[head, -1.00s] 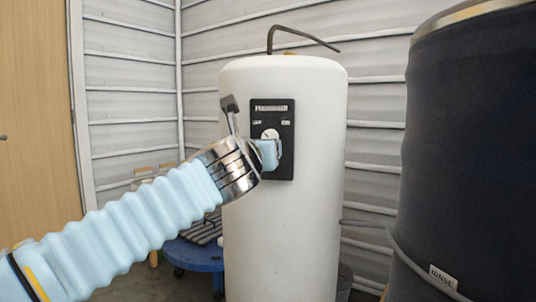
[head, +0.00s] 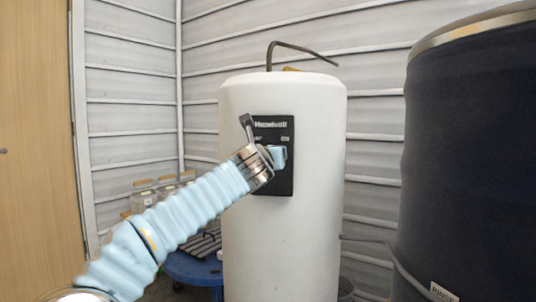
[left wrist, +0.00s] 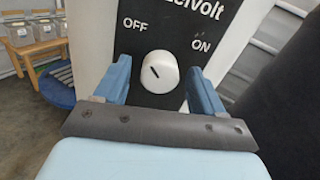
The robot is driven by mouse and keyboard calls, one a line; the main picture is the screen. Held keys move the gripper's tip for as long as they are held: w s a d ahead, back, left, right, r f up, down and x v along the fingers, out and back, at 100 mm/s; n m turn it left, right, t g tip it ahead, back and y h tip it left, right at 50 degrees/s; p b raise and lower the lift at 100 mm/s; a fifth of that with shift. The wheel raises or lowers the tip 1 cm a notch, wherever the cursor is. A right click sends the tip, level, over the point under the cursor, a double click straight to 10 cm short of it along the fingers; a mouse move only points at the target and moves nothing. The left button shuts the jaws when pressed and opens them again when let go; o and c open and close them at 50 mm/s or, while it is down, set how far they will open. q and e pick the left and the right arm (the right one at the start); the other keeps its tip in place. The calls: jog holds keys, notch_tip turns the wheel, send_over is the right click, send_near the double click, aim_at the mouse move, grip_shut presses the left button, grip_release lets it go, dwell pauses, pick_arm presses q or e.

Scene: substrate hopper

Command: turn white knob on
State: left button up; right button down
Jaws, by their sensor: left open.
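The white knob (left wrist: 160,72) sits on a black panel (left wrist: 172,40) with OFF at its upper left and ON at its upper right. Its dark pointer line slants up and left, toward OFF. My left gripper (left wrist: 162,82) is open, one blue finger on each side of the knob, with visible gaps. In the head view my left gripper (head: 276,157) is at the panel (head: 273,130) on the white tank (head: 285,240) and hides the knob. My right gripper is out of view.
A dark drum (head: 470,150) stands at the right. A bent pipe (head: 300,47) rises from the tank top. A blue round stand (head: 190,268) and shelf with jars (head: 150,195) are behind my left arm. A wooden door (head: 35,150) is at the far left.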

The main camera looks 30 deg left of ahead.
pick_arm(q)
jog(key=shift+c, duration=0.3)
jog(key=c, duration=1)
jog(key=shift+d+f+m+p, duration=0.1)
jog(key=shift+d+m+p, duration=0.05)
jog(key=shift+m+p, duration=7.55)
jog(key=m+b, duration=0.2)
jog(key=shift+m, duration=0.4)
